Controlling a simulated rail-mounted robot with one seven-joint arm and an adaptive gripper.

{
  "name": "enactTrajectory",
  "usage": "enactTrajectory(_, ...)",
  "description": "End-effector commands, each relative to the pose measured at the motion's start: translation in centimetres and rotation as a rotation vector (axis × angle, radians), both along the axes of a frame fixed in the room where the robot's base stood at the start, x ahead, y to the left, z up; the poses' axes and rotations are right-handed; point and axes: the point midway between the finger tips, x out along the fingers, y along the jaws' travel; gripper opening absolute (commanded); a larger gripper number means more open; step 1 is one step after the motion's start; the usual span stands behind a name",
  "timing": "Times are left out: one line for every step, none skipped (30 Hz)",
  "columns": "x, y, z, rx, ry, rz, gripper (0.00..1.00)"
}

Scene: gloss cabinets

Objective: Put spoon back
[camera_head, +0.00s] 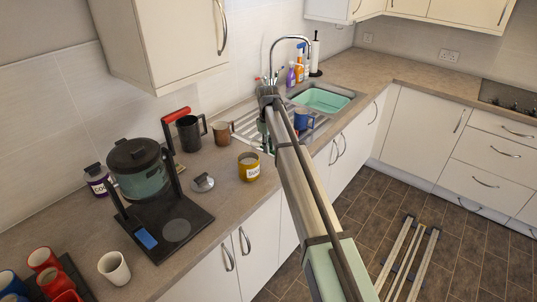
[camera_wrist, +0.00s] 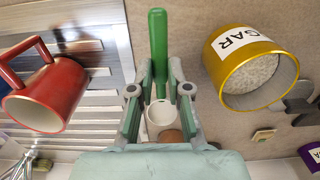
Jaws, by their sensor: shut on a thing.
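My gripper (camera_wrist: 159,80) is shut on a green spoon (camera_wrist: 158,42), whose handle stands out past the fingertips in the wrist view. A pale round part (camera_wrist: 160,117) shows between the fingers; I cannot tell if it is the spoon's bowl. In the head view my gripper (camera_head: 265,132) is over the counter near the draining board, and the arm hides much of it. The yellow sugar jar (camera_head: 249,166) stands open on the counter; in the wrist view it (camera_wrist: 240,68) is right of my gripper, with pale sugar inside.
A red mug (camera_wrist: 48,95) is by the ribbed draining board (camera_wrist: 98,85), left of my gripper. A blue mug (camera_head: 304,119), brown mug (camera_head: 221,133) and black mug (camera_head: 189,134) stand nearby. A loose lid (camera_head: 203,183) lies between the sugar jar and coffee maker (camera_head: 138,170).

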Motion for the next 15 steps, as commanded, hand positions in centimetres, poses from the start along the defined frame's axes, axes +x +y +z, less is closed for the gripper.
enactTrajectory(0.0,0.0,-0.5,0.000,0.001,0.000,0.00)
enactTrajectory(0.0,0.0,-0.7,0.000,0.001,0.000,0.00)
enactTrajectory(0.0,0.0,-1.0,0.000,0.000,0.000,0.00)
enactTrajectory(0.0,0.0,-1.1,0.000,0.000,0.000,0.00)
enactTrajectory(0.0,0.0,-1.2,0.000,0.000,0.000,0.00)
enactTrajectory(0.0,0.0,-1.4,0.000,0.000,0.000,0.00)
enactTrajectory(0.0,0.0,-1.5,0.000,0.000,0.000,0.00)
enactTrajectory(0.0,0.0,-1.7,0.000,0.000,0.000,0.00)
enactTrajectory(0.0,0.0,-2.1,0.000,0.001,0.000,0.00)
enactTrajectory(0.0,0.0,-2.5,0.000,0.001,0.000,0.00)
enactTrajectory(-0.1,0.0,-2.9,-0.001,0.002,0.000,0.00)
enactTrajectory(0.0,0.0,-3.4,0.000,0.001,0.000,0.00)
enactTrajectory(0.0,0.0,-3.8,0.000,0.001,0.000,0.00)
enactTrajectory(0.0,0.0,-4.2,-0.001,0.002,0.000,0.00)
enactTrajectory(0.0,0.0,-4.8,-0.001,0.002,0.000,0.00)
